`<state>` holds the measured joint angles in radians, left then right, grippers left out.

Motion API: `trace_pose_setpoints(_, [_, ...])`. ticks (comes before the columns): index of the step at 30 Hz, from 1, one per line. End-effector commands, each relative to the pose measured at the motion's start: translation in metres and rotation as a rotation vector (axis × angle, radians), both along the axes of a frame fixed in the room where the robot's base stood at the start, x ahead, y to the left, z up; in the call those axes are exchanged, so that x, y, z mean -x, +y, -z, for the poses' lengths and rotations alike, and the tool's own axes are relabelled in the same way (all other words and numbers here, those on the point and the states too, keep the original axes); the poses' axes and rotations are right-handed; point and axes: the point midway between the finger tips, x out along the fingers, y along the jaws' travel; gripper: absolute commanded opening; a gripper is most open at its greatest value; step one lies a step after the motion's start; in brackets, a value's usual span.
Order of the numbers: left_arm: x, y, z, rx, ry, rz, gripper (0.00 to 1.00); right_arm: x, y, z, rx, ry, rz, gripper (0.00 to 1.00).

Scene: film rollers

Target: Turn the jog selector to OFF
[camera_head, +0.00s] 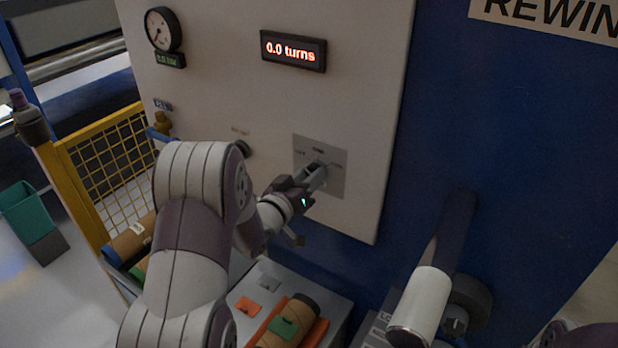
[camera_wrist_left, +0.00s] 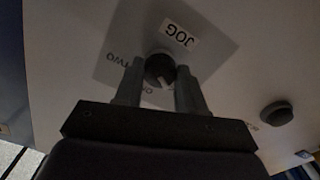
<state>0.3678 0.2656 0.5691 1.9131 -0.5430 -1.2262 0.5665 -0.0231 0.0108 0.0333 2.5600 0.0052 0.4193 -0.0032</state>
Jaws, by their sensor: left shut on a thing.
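The jog selector (camera_wrist_left: 159,70) is a dark round knob with a light pointer mark on a grey square plate (camera_head: 338,157) on the cream panel. A white JOG label (camera_wrist_left: 180,35) is beside it in the left wrist view. My left gripper (camera_wrist_left: 158,88) has its two fingers on either side of the knob and is shut on it. In the head view my left gripper (camera_head: 314,178) reaches the plate and hides most of the knob. The plate's small lettering is partly covered and hard to read. My right gripper does not show.
A dark button (camera_wrist_left: 276,113) sits beside the plate. Below are a roll (camera_head: 289,322) on an orange tray and a white roller (camera_head: 419,302). A yellow mesh fence (camera_head: 107,148) stands left.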

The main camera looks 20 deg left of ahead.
Motion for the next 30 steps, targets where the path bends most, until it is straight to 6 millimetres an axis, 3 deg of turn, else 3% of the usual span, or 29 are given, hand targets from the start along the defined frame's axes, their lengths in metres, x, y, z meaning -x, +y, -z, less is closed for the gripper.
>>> trace_pose_setpoints(16, [-0.002,0.002,-0.007,0.022,-0.014,-0.004,0.09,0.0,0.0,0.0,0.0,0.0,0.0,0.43])
trace_pose_setpoints(17, [-0.002,0.002,-0.007,0.021,-0.014,-0.004,0.46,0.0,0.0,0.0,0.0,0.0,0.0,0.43])
trace_pose_setpoints(18, [-0.001,0.002,-0.006,0.022,-0.012,-0.004,0.59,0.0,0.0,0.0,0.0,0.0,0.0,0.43])
trace_pose_setpoints(19, [-0.001,0.002,-0.006,0.022,-0.011,-0.003,0.65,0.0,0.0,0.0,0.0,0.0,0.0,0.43])
trace_pose_setpoints(27, [0.0,0.001,-0.003,0.022,-0.004,-0.003,0.65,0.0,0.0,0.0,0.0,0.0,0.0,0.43])
trace_pose_setpoints(30, [0.009,0.003,-0.003,0.022,-0.003,-0.004,0.65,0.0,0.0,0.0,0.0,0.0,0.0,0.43])
